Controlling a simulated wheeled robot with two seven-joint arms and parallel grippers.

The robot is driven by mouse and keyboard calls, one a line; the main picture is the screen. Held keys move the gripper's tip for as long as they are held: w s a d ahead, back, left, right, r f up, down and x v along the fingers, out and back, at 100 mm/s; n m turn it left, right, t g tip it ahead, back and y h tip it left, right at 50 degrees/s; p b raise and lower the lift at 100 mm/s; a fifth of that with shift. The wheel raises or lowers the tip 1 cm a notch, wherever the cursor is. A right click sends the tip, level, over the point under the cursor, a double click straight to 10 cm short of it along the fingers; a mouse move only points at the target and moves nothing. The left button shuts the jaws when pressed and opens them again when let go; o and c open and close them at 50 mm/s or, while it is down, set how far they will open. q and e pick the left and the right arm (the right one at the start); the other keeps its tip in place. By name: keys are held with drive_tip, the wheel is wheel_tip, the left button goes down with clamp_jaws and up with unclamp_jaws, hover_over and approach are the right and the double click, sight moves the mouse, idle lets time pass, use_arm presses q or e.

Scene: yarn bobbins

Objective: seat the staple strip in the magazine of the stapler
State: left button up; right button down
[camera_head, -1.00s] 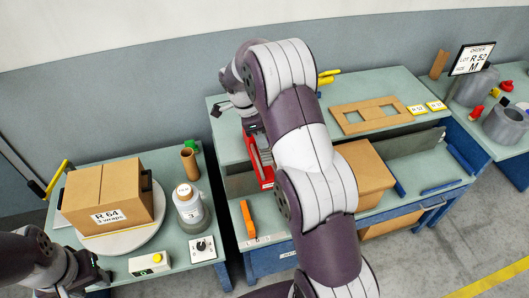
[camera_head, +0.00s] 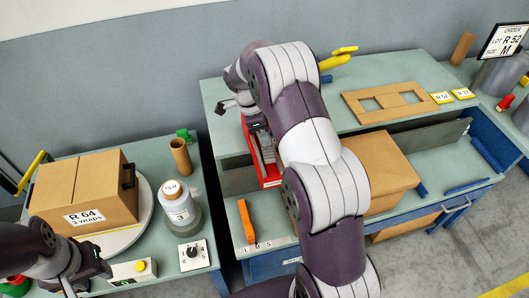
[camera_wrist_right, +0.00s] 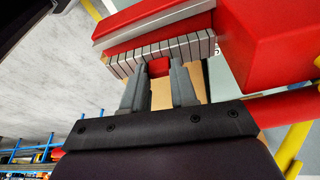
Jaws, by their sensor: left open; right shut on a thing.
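The red stapler (camera_head: 271,182) stands on the middle bench, its long grey magazine partly hidden by my right arm. In the right wrist view, its red body (camera_wrist_right: 265,45) fills the upper right. The staple strip (camera_wrist_right: 165,53), grey with dark cross lines, lies along the magazine; I cannot tell if it is fully down. My right gripper (camera_wrist_right: 160,72) is at the strip's lower edge, shut with a small red block between its fingertips; I cannot tell whether this block is part of the strip. My left gripper (camera_head: 88,272) is open and empty over the left bench, away from the stapler.
An orange tool (camera_head: 247,220) lies in front of the stapler. A cardboard box (camera_head: 375,170) stands to its right, and a wooden frame (camera_head: 397,101) lies on the upper shelf. The left bench holds a large box (camera_head: 80,190) on a turntable and a film bottle (camera_head: 178,205).

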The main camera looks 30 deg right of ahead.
drive_tip(key=f+b, duration=0.1)
drive_tip(key=f, duration=0.2)
drive_tip(key=shift+s+a+f, duration=0.1)
drive_tip(key=shift+s+f, duration=0.1)
use_arm(q)
wheel_tip(320, 180, down, 2)
drive_tip(key=shift+s+a, duration=0.1)
drive_tip(key=shift+s, duration=0.05)
use_arm(e)
drive_tip(key=c, duration=0.9)
unclamp_jaws()
drive_tip(key=shift+w+f, duration=0.1)
